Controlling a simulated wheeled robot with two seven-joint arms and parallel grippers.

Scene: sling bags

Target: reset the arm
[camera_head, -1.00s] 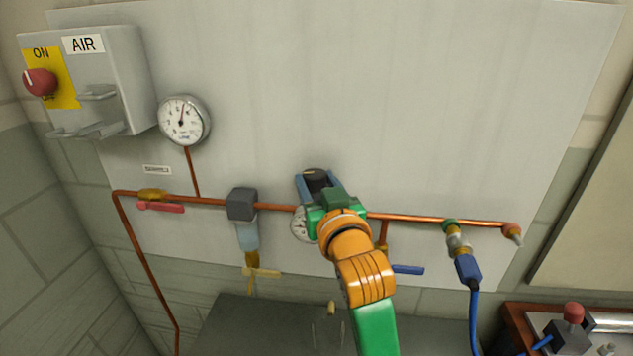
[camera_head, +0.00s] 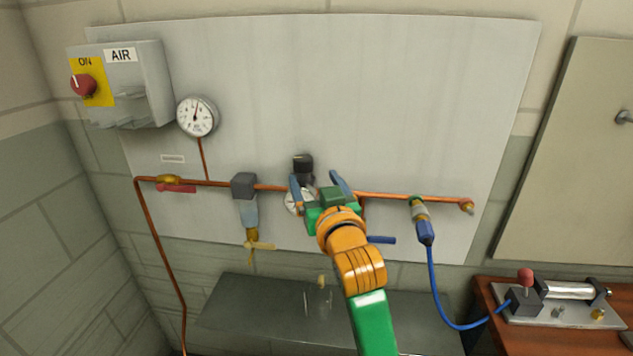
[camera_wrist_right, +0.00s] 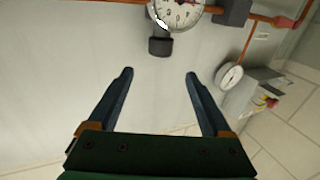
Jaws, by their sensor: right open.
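My right arm, orange and green, reaches up from the bottom in the head view. My right gripper (camera_head: 316,182) is open and empty, in front of the copper pipe, with its two blue fingers apart. A black regulator knob (camera_head: 303,163) stands just above and left of the fingers. In the wrist view the knob (camera_wrist_right: 160,46) lies beyond the fingertips, with clear space between, and a dial gauge (camera_wrist_right: 180,10) is beside it. In the head view that gauge (camera_head: 295,200) is partly hidden by the gripper. My left gripper is not in view.
A copper pipe (camera_head: 415,198) crosses the pale wall panel (camera_head: 400,100). A grey AIR box (camera_head: 150,85) with a red switch (camera_head: 83,85) and a line gauge (camera_head: 197,116) are at the left. A blue hose (camera_head: 437,290) runs to a cylinder unit (camera_head: 550,300) on a wooden table.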

